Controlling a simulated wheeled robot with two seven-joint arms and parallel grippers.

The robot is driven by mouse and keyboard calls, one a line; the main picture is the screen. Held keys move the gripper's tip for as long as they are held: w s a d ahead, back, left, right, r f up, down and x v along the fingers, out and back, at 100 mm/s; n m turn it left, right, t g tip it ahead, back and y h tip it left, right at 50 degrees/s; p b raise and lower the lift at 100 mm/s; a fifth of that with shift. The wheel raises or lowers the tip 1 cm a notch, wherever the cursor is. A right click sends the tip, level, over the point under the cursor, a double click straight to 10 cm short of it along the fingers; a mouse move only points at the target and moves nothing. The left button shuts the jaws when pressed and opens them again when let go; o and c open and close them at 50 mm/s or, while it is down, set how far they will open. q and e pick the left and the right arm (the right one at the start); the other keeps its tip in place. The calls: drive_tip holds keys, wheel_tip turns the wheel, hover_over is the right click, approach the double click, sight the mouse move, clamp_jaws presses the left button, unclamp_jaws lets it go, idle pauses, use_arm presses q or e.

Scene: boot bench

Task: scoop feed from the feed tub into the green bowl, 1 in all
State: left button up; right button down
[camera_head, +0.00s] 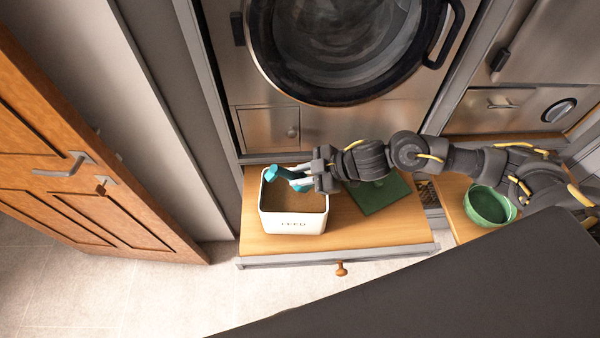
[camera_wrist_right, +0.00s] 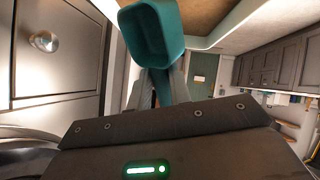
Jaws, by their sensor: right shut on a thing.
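The white feed tub (camera_head: 293,222) stands on the wooden bench, with brown feed (camera_head: 300,203) inside. My right gripper (camera_head: 305,182) is over the tub and shut on a teal scoop (camera_head: 272,173). The scoop also shows in the right wrist view (camera_wrist_right: 152,42), its hollow facing the camera; I see no feed in it there. The green bowl (camera_head: 489,206) stands to the right on a wooden surface, partly behind my right arm. My left gripper is not in view.
A flat green piece (camera_head: 380,196) lies on the bench (camera_head: 392,232) right of the tub, under my right arm. A steel front with a round glass door (camera_head: 345,45) rises behind. A wooden door (camera_head: 75,150) stands at the left.

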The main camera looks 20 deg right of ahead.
sight(309, 186)
drive_tip(key=shift+f+b, duration=1.7)
drive_tip(key=shift+f, duration=1.25)
drive_tip(key=shift+r, duration=0.1)
drive_tip(key=r, duration=0.2)
drive_tip(key=d+r, duration=0.1)
drive_tip(key=r, duration=0.3)
drive_tip(key=shift+s+d+r, duration=0.1)
drive_tip(key=shift+d+r, duration=0.25)
drive_tip(key=shift+d, duration=0.05)
drive_tip(key=s+d+r+m+t, duration=0.1)
drive_tip(key=s+d+r, duration=0.1)
drive_tip(key=d+r, duration=0.4)
drive_tip(key=shift+s+d+r+m+h, duration=0.15)
drive_tip(key=shift+d+r+m+h, duration=0.2)
drive_tip(key=shift+r, duration=0.5)
